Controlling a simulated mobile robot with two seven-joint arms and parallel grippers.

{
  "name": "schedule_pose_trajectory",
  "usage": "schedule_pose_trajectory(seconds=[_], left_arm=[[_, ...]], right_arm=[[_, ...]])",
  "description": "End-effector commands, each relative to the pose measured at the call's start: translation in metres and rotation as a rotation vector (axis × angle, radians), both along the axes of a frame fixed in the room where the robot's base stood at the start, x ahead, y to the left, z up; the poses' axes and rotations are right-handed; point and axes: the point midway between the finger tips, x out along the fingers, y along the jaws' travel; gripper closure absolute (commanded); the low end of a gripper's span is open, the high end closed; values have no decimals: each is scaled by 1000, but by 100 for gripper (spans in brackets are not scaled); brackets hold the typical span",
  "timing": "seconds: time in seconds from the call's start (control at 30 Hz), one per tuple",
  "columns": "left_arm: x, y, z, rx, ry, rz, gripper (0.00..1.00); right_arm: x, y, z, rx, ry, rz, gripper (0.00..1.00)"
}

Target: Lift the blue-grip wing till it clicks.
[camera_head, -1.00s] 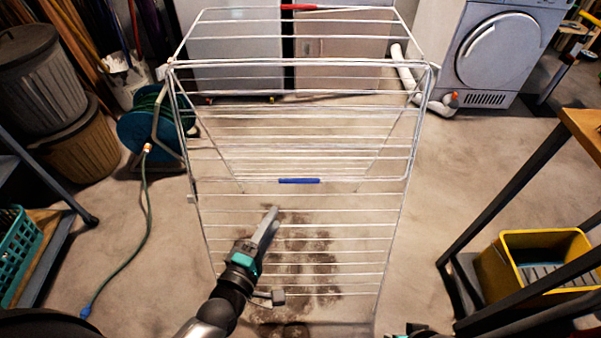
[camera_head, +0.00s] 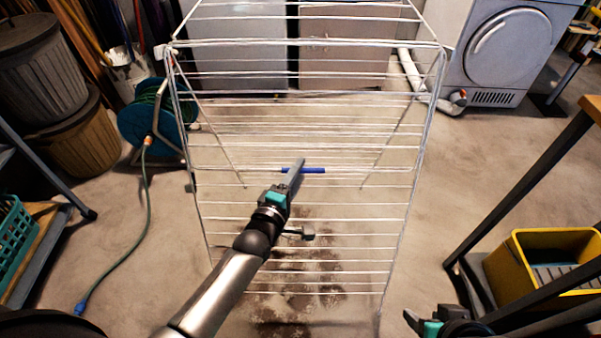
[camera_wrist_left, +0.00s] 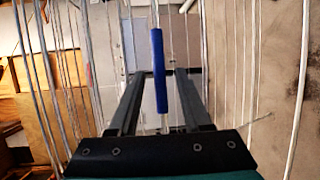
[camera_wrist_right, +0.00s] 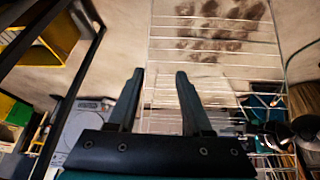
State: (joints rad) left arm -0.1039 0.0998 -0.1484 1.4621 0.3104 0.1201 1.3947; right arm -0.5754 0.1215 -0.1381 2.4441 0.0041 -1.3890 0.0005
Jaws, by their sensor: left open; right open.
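The drying rack (camera_head: 306,43) stands in front of me. In the left wrist view the blue grip (camera_wrist_left: 158,70) appears lengthwise between the two open fingers (camera_wrist_left: 158,88); contact is unclear. My right gripper (camera_head: 424,322) is low at the right, away from the rack; the right wrist view shows it open and empty (camera_wrist_right: 158,78).
A hose reel (camera_head: 147,120) and bins (camera_head: 85,140) stand left of the rack. A dryer (camera_head: 505,50) is behind at the right. A yellow bucket (camera_head: 515,262) sits by a table leg at the right.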

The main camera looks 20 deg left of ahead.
Motion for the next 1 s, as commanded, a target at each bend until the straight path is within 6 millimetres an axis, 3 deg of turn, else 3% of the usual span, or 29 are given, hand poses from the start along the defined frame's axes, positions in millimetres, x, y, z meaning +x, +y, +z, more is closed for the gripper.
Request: schedule_pose_trajectory(seconds=[0.23,0.6,1.0], left_arm=[[14,-2,-2,0,0,0,52],[17,-2,-2,0,0,0,52],[16,-2,-2,0,0,0,96]], right_arm=[[11,11,-1,34,-87,20,50],[14,14,0,41,-106,23,50],[14,13,0,41,-106,23,50]])
